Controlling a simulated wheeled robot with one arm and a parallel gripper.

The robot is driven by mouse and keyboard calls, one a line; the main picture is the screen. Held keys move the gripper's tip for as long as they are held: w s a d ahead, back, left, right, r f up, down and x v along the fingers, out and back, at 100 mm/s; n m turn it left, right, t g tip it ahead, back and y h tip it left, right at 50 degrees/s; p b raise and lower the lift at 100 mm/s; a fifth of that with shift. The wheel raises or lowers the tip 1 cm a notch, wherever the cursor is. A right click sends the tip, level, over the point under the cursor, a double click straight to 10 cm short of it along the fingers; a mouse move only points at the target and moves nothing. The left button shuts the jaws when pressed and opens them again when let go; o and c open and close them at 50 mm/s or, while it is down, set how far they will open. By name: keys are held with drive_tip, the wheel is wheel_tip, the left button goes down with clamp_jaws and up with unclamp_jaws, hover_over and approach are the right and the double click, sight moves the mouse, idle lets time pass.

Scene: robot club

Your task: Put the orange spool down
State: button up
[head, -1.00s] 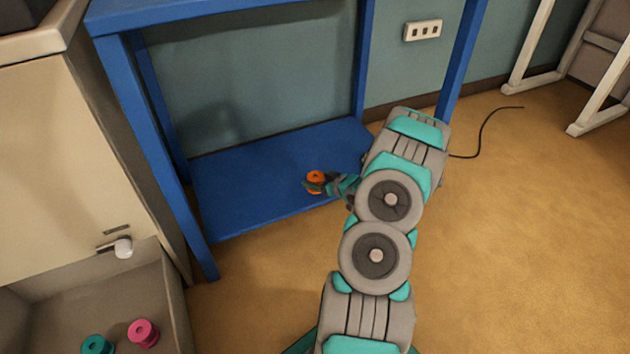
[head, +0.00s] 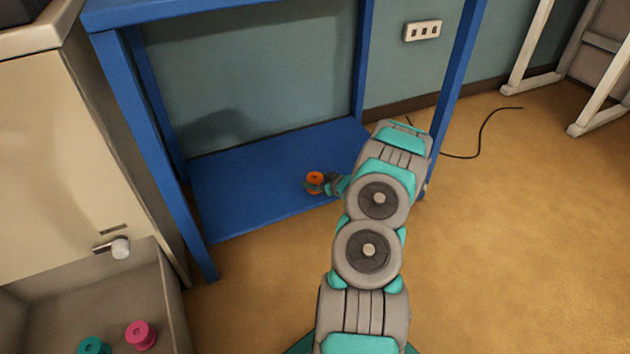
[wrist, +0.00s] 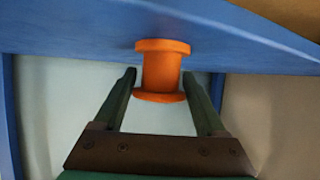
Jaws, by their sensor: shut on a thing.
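The orange spool (head: 315,177) is held at the end of my arm over the blue lower shelf (head: 245,185), near its front edge and right of its middle. My gripper (head: 322,184) reaches it from the right. In the wrist view the spool (wrist: 162,68) sits between the two fingertips of my gripper (wrist: 160,78), with one flange against the blue of the shelf (wrist: 80,35) in the picture. I cannot tell whether the spool touches the shelf or is a little above it.
Blue posts (head: 145,130) frame the shelf. The shelf's left part is bare. At lower left, an open drawer (head: 75,300) holds a pink spool (head: 140,334) and a teal spool (head: 94,346). A black cable (head: 480,140) lies on the floor at right.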

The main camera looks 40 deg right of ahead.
drive_tip(key=o, duration=1.4)
drive_tip(key=shift+r, duration=0.1)
drive_tip(key=a+p+v, duration=0.1)
drive_tip(key=p+v, duration=0.1)
drive_tip(key=v, duration=1)
drive_tip(key=w+r+g+h, duration=0.2)
drive_tip(key=w+r+g, duration=0.1)
drive_tip(key=w+r, duration=0.15)
drive_tip(key=s+a+r+g+h, duration=0.1)
drive_tip(key=s+a+r+g, duration=0.2)
drive_tip(key=a+r, duration=0.4)
drive_tip(key=s+a+r+g+h, duration=0.1)
drive_tip(key=s+a+r+g, duration=0.1)
drive_tip(key=s+a+r, duration=0.35)
drive_tip(key=s+a+r+g+y, duration=0.1)
drive_tip(key=s+a+r+g, duration=0.2)
drive_tip(key=s+a, duration=1)
drive_tip(key=s+a+r+g+y, duration=0.2)
drive_tip(key=s+a+r, duration=0.5)
drive_tip(key=s+a, duration=0.7)
drive_tip(key=shift+s+r+m+g, duration=0.2)
drive_tip(key=shift+s+m+g, duration=0.25)
drive_tip(key=shift+g, duration=0.35)
drive_tip(key=shift+d, duration=0.1)
